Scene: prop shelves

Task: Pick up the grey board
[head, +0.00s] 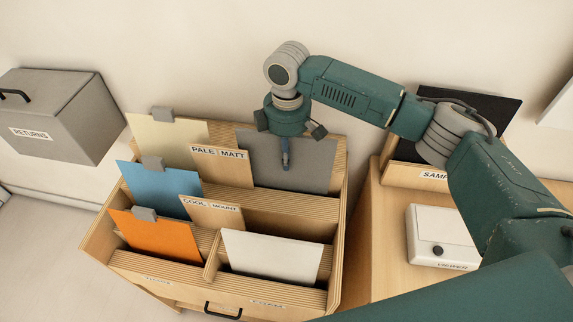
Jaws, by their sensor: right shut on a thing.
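The grey board (318,170) stands upright in the back right compartment of the wooden rack, partly hidden behind my arm. My right gripper (285,162) reaches down from above and is shut on the grey board near its upper left part. The board's lower edge sits behind the wooden divider, so I cannot tell whether it is lifted. My left gripper does not show.
The rack (336,250) also holds a cream board (160,140), a blue board (155,185), an orange board (150,238) and a white board (270,258). Divider cards read PALE MATT (222,168) and COOL MOUNT (213,215). A RETURNS box (65,115) stands left; a white device (440,232) and black board (480,110) stand right.

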